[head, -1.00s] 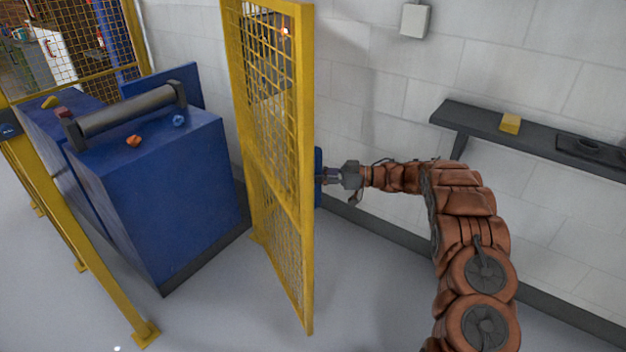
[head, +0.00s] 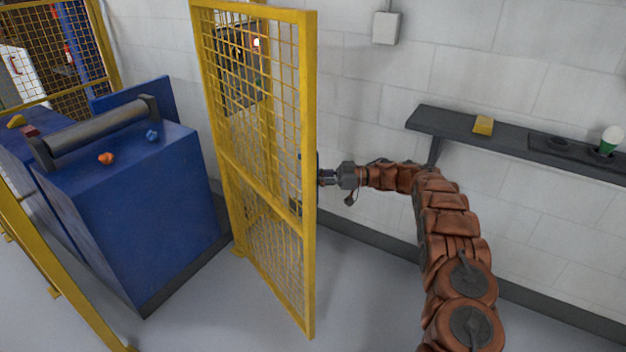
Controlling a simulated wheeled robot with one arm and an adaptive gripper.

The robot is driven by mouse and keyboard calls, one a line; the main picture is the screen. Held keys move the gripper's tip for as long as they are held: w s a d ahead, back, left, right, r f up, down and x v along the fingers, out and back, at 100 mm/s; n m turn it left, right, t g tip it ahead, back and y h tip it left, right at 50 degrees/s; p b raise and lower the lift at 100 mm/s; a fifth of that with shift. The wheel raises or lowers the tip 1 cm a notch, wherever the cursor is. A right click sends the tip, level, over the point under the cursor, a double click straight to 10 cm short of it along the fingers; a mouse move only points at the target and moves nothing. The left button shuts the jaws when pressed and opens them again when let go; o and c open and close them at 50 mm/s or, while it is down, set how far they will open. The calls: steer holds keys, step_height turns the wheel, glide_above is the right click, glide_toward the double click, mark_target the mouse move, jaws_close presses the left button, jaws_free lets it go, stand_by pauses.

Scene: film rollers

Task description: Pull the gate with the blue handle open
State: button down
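The gate (head: 270,207) is a yellow frame with wire mesh. It stands swung out from the fence line, with a wide opening between it and the left fence post. Its handle is mostly hidden behind the gate's free edge post; only a small blue bit (head: 300,156) shows through the mesh. My gripper (head: 322,177) is at the free edge of the gate, on its right side, at the handle's height. The fingertips are small and partly hidden by the post, so I cannot tell whether they close on the handle.
A blue machine (head: 150,210) with a grey roller (head: 100,130) on top stands left, beyond the opening. A yellow fence rail (head: 50,270) runs at lower left. A dark wall shelf (head: 460,125) with a yellow block (head: 484,125) is at right. The floor before the gate is clear.

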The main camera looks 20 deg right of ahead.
steer(key=c, duration=1)
jaws_free()
steer(key=shift+v, duration=5.95)
steer(key=shift+d, duration=0.1)
steer(key=shift+c, duration=0.3)
